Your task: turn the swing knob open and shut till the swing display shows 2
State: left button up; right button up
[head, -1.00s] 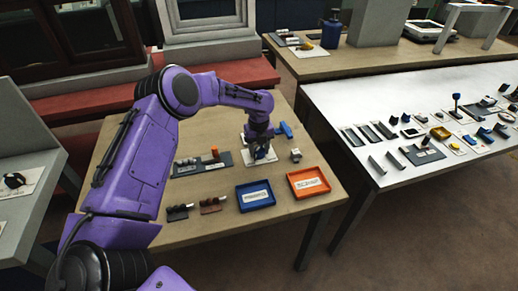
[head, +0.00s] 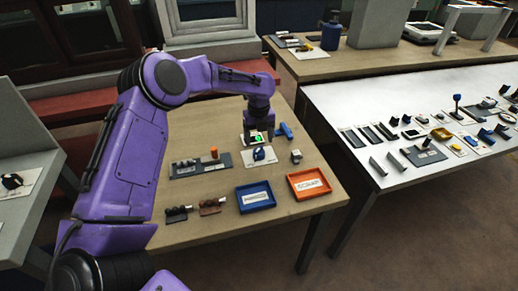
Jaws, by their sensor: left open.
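The swing knob is probably the small blue piece (head: 260,154) on a white plate on the wooden table. A small dark display with a green light (head: 257,138) shows just behind it; its figure is too small to read. My left gripper (head: 258,135) points down above and behind the blue piece, apart from it, and is open and empty. Its fingers are small and dark, and they partly cover the area around the display. My right gripper is not in view.
A blue tray (head: 255,196) and an orange tray (head: 309,184) lie in front. A grey rack with an orange-topped piece (head: 213,151) is left of the knob. A blue handle (head: 285,131) and a small grey block (head: 296,156) are to the right.

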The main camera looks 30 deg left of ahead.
aim_at(259, 149)
pick_arm(q)
notch_tip(259, 149, up, 5)
jog(key=shift+f, duration=0.1)
dwell(0.5)
